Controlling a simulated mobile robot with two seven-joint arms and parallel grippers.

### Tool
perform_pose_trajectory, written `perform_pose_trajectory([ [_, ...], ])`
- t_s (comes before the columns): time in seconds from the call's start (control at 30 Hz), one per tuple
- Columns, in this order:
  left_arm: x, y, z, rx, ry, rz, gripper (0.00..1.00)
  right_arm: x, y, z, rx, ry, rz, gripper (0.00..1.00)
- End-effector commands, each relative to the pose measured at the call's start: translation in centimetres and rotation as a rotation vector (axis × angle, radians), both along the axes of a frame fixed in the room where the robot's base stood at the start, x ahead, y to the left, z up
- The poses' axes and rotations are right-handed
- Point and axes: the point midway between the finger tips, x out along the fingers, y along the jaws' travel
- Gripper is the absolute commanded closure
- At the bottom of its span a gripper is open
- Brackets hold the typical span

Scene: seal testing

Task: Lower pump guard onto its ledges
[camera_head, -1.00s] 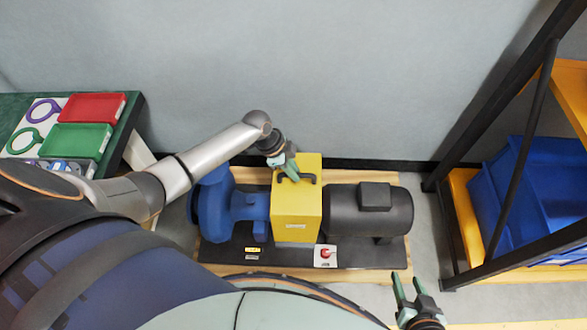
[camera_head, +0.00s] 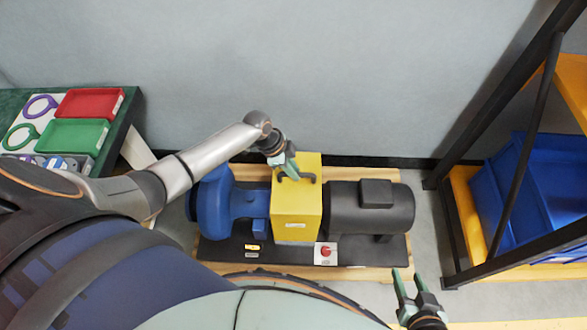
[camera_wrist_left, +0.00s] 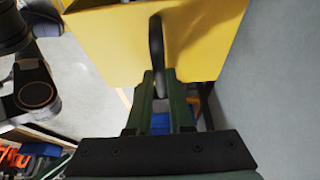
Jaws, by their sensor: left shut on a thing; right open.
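The yellow pump guard (camera_head: 297,213) stands between the blue pump (camera_head: 226,205) and the dark motor (camera_head: 371,207) on the black base. My left gripper (camera_head: 291,170) is shut on the guard's dark top handle. In the left wrist view the handle (camera_wrist_left: 157,45) runs between the green fingers (camera_wrist_left: 160,90), with the yellow guard (camera_wrist_left: 110,40) beyond. The guard looks upright. The ledges are hidden, and I cannot tell whether the guard touches them. My right gripper (camera_head: 419,288) is open and empty at the lower right, apart from the pump set.
A red button box (camera_head: 325,253) sits on the base in front of the guard. A table at left holds a red tray (camera_head: 90,102) and a green tray (camera_head: 72,135). A rack with blue bins (camera_head: 530,190) stands at right. A grey wall is close behind.

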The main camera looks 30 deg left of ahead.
Motion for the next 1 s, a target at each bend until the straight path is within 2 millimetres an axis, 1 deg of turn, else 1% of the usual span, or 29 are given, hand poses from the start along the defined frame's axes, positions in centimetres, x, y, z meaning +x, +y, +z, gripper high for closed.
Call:
perform_pose_trajectory([
  [0.03, 0.2, -0.1, -0.2, -0.003, -0.006, 0.001, 1.0, -0.1, 0.1, -1.4, 0.002, 0.005, -0.002, 0.51],
  [0.5, 0.2, -0.1, -1.0, -0.004, -0.006, 0.001, 1.0, -0.1, 0.2, -2.1, 0.003, 0.005, -0.001, 0.51],
  [1.0, 0.2, -0.1, -1.6, -0.003, -0.006, 0.001, 1.0, -0.8, -0.1, -3.0, -0.005, 0.028, 0.002, 0.51],
])
